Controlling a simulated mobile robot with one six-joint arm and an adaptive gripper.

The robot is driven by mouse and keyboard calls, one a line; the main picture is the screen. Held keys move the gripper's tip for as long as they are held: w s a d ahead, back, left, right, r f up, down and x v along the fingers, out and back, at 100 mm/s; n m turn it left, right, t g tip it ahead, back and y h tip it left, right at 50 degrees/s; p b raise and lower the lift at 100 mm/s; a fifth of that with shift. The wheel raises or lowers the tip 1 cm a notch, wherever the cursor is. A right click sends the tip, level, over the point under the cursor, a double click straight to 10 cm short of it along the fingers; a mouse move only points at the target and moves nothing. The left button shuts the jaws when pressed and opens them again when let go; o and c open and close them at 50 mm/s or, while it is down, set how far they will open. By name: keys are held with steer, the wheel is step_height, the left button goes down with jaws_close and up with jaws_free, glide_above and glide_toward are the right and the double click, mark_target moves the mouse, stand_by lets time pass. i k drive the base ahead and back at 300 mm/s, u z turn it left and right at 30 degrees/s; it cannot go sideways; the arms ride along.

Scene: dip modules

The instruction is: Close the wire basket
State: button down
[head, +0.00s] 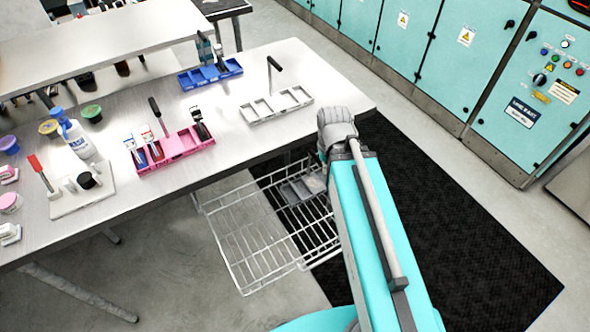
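The wire basket (262,252) is a silver wire drawer under the worktable. It is pulled out past the table's front edge and stands open over the floor. The arm's grey joint is near the table's right corner.
The worktable (235,150) carries a pink tray (176,150), a blue tray (212,76), a white tray (276,106), a spray bottle (77,136) and several small jars. A black mat (460,240) covers the floor at right. Turquoise cabinets (468,62) line the back.

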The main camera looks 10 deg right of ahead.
mark_target(299, 266)
steer(key=k, duration=1.5)
steer(key=u, duration=0.65)
steer(key=i, duration=1)
steer(key=z, duration=0.05)
